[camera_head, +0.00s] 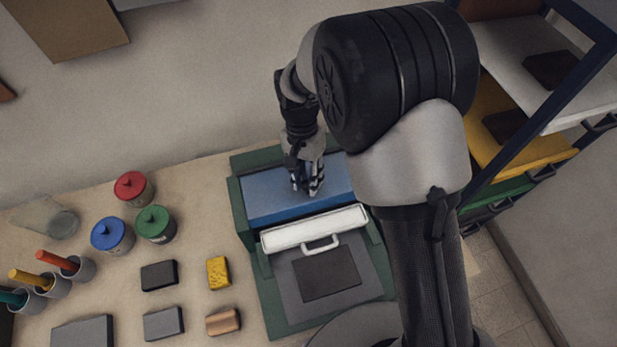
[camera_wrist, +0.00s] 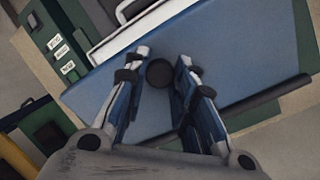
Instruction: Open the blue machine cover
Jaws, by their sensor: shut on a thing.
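The blue machine cover (camera_head: 272,197) is a wide blue panel across the back of the green machine (camera_head: 245,163). It fills much of the wrist view (camera_wrist: 250,50), where a dark round knob (camera_wrist: 160,73) shows on it. My gripper (camera_head: 308,188) is over the cover's middle. In the wrist view, my gripper's fingers (camera_wrist: 163,78) stand on either side of the knob and are shut on it. The fingers partly hide the cover, and my arm hides the machine's right side in the head view. I cannot tell how far the cover is raised.
A white bar with a handle (camera_head: 315,229) lies in front of the cover, above a grey plate with a dark panel (camera_head: 325,273). Lidded pots (camera_head: 155,224), blocks (camera_head: 163,323) and a yellow sponge (camera_head: 218,272) stand at left. A shelf rack (camera_head: 545,140) stands at right.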

